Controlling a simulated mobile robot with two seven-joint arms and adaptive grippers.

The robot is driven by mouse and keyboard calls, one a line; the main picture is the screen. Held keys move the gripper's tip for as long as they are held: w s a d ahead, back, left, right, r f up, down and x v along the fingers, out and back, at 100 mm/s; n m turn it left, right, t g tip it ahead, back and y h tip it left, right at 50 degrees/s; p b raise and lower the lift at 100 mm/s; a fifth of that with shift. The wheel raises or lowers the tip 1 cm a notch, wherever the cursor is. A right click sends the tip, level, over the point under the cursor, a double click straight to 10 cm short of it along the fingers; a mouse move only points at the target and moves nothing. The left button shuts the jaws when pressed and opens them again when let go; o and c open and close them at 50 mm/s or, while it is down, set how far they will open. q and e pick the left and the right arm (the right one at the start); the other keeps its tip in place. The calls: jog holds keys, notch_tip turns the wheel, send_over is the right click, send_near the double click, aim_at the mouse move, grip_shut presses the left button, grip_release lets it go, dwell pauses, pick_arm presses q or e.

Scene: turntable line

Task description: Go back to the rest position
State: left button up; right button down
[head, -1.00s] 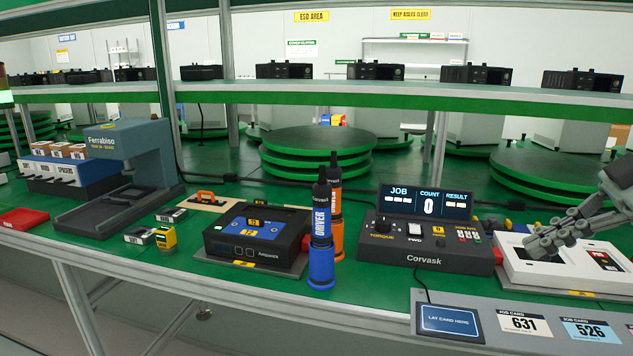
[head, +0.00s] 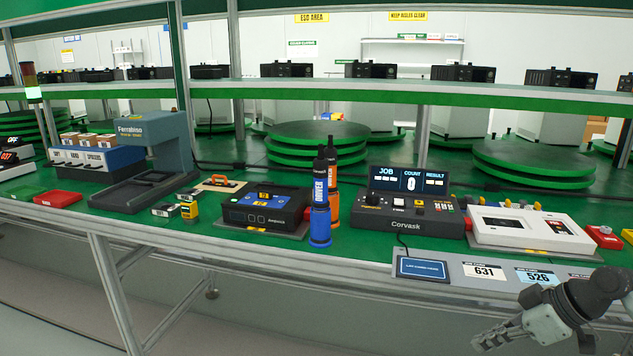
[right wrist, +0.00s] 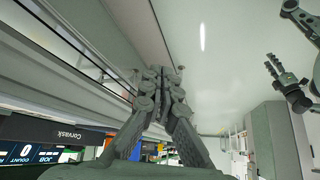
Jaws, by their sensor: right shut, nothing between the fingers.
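My right gripper (head: 481,342) is at the lower right of the head view, in front of the bench's near edge and below the job cards. Its fingers are together and nothing is between them. In the right wrist view its closed fingers (right wrist: 160,76) point away from the camera, with empty grey floor beyond and beside them. What looks like my left gripper (right wrist: 276,68) shows small at the right of the right wrist view; its finger gap is too small to judge. The left arm is not in the head view.
The green bench carries a Corvask controller (head: 408,222), a white box (head: 530,240), blue (head: 320,226) and orange drivers, a black tester (head: 262,222) and a Ferrabiso press (head: 160,150). A job card strip (head: 455,280) lines the front edge. The floor (head: 300,325) before the bench looks clear.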

jog(key=s+a+f+m+h, duration=0.1)
jog(key=s+f+m+h, duration=0.2)
jog(key=f, duration=1.1)
jog(key=s+a+f+m+g+h, duration=0.1)
jog(key=s+a+f+m+h, duration=0.2)
jog(key=s+f, duration=1.7)
jog(key=shift+s+a+m+g+h, duration=0.15)
jog(key=shift+s+m+g+h, duration=0.25)
jog(key=shift+m, duration=0.7)
